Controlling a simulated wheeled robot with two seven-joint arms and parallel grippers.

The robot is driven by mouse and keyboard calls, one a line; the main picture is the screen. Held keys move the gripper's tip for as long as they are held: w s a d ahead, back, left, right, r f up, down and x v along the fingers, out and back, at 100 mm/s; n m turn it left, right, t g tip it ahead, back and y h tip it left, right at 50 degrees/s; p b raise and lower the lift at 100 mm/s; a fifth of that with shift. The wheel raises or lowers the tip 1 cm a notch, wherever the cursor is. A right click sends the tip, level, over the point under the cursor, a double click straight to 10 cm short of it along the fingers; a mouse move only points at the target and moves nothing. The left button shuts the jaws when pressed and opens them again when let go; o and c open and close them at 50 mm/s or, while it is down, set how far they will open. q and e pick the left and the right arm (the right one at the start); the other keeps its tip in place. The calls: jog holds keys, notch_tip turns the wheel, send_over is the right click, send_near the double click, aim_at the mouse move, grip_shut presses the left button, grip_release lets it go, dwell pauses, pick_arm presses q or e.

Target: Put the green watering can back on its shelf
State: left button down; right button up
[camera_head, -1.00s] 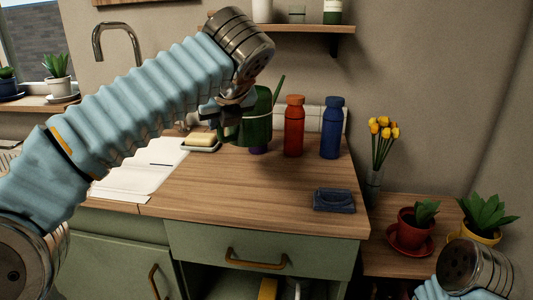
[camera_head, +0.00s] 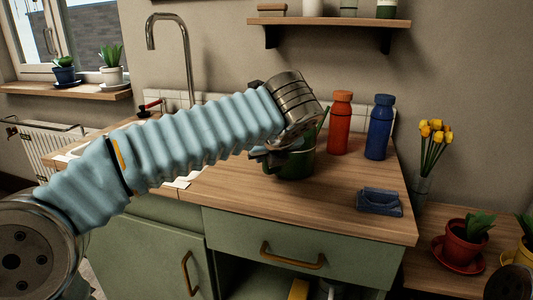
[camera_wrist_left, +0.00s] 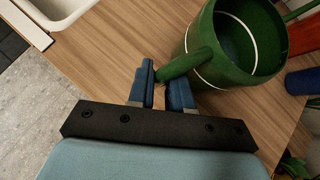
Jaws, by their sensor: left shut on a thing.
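The green watering can (camera_head: 297,166) is upright over the wooden counter, partly hidden behind my left wrist. I cannot tell whether its base touches the wood. My left gripper (camera_head: 275,152) is shut on the can's green spout or handle, which lies between the blue fingers (camera_wrist_left: 166,88) in the wrist view. A wooden wall shelf (camera_head: 340,22) hangs above the counter. My right gripper is not visible; only part of my right arm shows at the lower right corner.
A red bottle (camera_head: 340,123) and a blue bottle (camera_head: 379,128) stand right behind the can. A dark blue folded item (camera_head: 379,201) lies near the counter's (camera_head: 340,215) right end. Yellow flowers (camera_head: 433,135) and potted plants stand at right. Several containers occupy the wall shelf.

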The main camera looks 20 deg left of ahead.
pick_arm(q)
jog(key=c, duration=1.3)
grip_release()
jog(key=shift+f, duration=0.1)
jog(key=shift+c, duration=0.2)
jog(key=o, duration=0.3)
